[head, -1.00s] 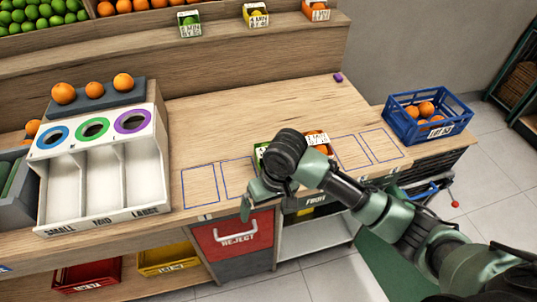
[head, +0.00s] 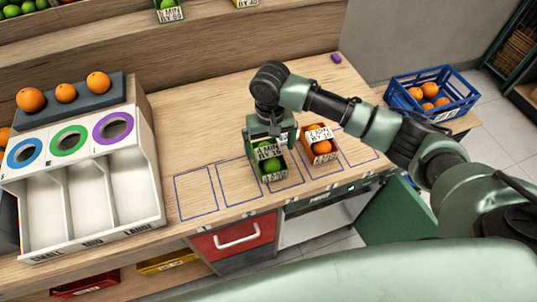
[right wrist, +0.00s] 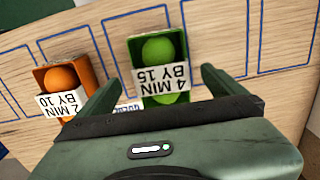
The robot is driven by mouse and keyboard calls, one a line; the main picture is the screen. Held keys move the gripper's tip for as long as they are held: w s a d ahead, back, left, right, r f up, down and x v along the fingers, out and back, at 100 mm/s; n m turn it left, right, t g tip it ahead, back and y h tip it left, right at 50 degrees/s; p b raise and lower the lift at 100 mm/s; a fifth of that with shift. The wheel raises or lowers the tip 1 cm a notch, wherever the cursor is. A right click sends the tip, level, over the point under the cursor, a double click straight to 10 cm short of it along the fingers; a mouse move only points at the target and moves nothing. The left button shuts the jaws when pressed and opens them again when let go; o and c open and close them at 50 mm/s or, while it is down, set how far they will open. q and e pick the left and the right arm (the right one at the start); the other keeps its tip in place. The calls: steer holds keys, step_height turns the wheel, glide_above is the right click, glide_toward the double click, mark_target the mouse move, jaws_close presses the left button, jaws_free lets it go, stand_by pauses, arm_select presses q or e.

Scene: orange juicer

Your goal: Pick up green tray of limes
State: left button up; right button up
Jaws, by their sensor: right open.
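The green tray of limes (head: 273,179) stands on the wooden counter, inside a blue outlined square, with a white label on it. My right gripper (head: 271,141) is above it, its fingers pointing down. In the right wrist view the green tray (right wrist: 160,76) lies between the two spread fingers of the right gripper (right wrist: 159,80), which are apart from its sides. The right gripper is open and empty. It partly hides the tray's far end in the head view. My left gripper is not in view.
An orange tray of oranges (head: 322,156) stands close to the right of the green tray; it also shows in the right wrist view (right wrist: 99,70). A white sorter (head: 135,180) stands left, a blue crate (head: 440,112) right. The outlined squares left of the green tray are empty.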

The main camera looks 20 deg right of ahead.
mark_target(269, 151)
steer(key=f, duration=0.2)
steer(key=f+p, duration=0.1)
steer(key=f, duration=0.1)
steer(key=shift+w, duration=0.35)
steer(key=shift+f, duration=0.4)
steer(key=shift+s, duration=0.1)
steer(key=shift+c, duration=0.4)
steer(key=c, duration=1.6)
steer(key=shift+o, duration=0.2)
